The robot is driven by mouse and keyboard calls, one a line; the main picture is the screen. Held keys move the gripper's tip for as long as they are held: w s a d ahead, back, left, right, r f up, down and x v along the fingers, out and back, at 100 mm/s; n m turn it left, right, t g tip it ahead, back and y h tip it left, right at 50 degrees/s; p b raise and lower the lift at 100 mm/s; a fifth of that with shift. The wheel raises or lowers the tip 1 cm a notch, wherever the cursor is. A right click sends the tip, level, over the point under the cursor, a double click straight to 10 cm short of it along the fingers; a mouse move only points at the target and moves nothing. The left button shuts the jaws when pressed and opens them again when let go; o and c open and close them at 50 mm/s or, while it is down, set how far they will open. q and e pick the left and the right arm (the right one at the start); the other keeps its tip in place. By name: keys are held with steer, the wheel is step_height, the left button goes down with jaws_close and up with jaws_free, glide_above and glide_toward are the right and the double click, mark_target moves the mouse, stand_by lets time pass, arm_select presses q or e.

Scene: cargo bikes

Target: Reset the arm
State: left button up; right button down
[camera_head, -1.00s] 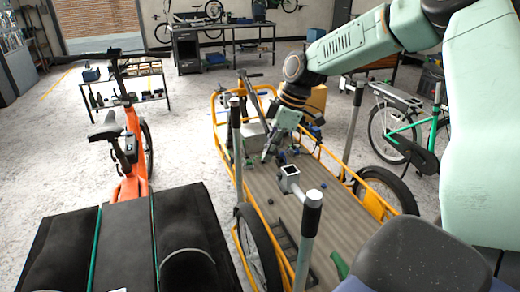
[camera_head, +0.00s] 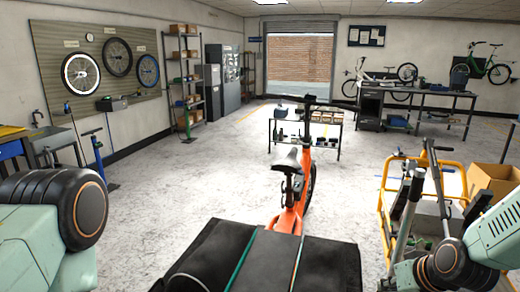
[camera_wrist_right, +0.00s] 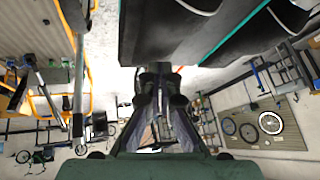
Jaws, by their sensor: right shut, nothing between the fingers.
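My right arm comes in from the lower right in the head view, pale green with a dark wrist joint. My right gripper (camera_head: 398,276) is at the bottom edge, in front of the yellow cargo bike frame (camera_head: 384,207), and partly cut off. In the right wrist view my right gripper (camera_wrist_right: 158,92) has its fingers together and holds nothing. My left arm shows only as a pale green link and a dark ringed joint at the lower left of the head view. My left gripper is not in view.
An orange bike (camera_head: 288,218) stands in the middle, behind a black padded surface (camera_head: 275,262). A low table (camera_head: 306,121) stands behind it. A cardboard box (camera_head: 493,181) is at the right. A workbench (camera_head: 40,140) is at the left. Bare floor lies between.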

steer(key=s+a+f+g+b, duration=0.1)
steer(key=s+a+f+g, duration=0.1)
steer(key=s+f, duration=0.5)
steer(key=s+a+f+g+h+b, duration=0.1)
steer(key=s+f, duration=0.6)
steer(key=s, duration=0.8)
steer(key=s+a+f+g+b, duration=0.2)
steer(key=s+f, duration=0.5)
steer(key=s, duration=0.4)
steer(key=shift+s+a+g+h, duration=0.15)
steer(key=shift+a+g+h, duration=0.25)
steer(key=shift+a+g, duration=0.45)
steer(key=shift+s+d, duration=0.1)
steer(key=shift+d, duration=0.05)
